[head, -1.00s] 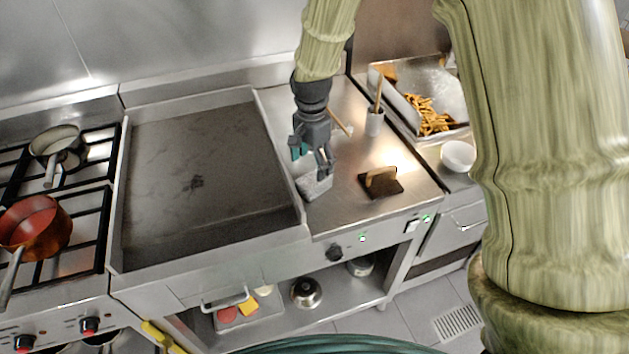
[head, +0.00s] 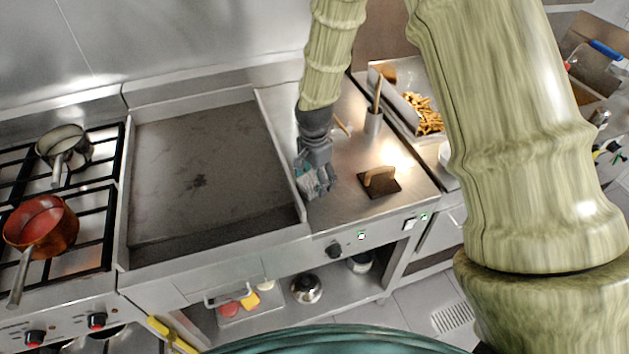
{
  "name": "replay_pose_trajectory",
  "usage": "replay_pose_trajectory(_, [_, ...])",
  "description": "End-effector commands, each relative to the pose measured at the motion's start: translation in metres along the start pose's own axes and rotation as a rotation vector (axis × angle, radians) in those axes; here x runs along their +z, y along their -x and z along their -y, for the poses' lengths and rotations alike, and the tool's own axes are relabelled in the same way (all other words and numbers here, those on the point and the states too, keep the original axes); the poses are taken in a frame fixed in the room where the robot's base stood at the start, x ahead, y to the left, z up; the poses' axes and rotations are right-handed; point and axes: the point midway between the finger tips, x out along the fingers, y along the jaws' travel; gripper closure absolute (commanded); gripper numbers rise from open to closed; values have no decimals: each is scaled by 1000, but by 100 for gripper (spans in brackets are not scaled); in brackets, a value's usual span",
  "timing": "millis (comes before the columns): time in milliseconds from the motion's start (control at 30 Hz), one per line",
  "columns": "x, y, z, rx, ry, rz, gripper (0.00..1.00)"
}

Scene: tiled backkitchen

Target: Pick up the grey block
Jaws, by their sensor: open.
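The grey block (head: 309,184) lies on the steel counter just right of the griddle's raised edge, mostly hidden by my gripper. My gripper (head: 317,190) points down at the block, with its fingers low over or beside it. The gripper is open. I cannot tell whether the fingers touch the block or sit fully around it.
The griddle (head: 200,180) with its raised rim is directly left. A dark press with a wooden handle (head: 379,181) lies to the right on the counter. A utensil pot (head: 373,122) and a tray of fries (head: 425,112) stand behind. Counter space between gripper and press is clear.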

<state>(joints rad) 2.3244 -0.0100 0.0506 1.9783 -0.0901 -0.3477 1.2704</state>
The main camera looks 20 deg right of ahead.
Motion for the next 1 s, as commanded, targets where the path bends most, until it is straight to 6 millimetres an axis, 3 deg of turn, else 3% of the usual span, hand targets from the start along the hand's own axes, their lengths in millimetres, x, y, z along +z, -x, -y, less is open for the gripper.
replay_pose_trajectory(167, [0, 0, 0, 0, 0, 0, 23])
replay_pose_trajectory(200, [0, 0, 0, 0, 0, 0, 27])
replay_pose_trajectory(500, [0, 0, 0, 0, -1, 0, 81])
replay_pose_trajectory(567, [0, 0, 0, 0, -1, 0, 86])
replay_pose_trajectory(833, [0, 3, 0, -1, -1, -1, 86])
replay_pose_trajectory(1000, [-1, 15, 1, -3, -1, -2, 86])
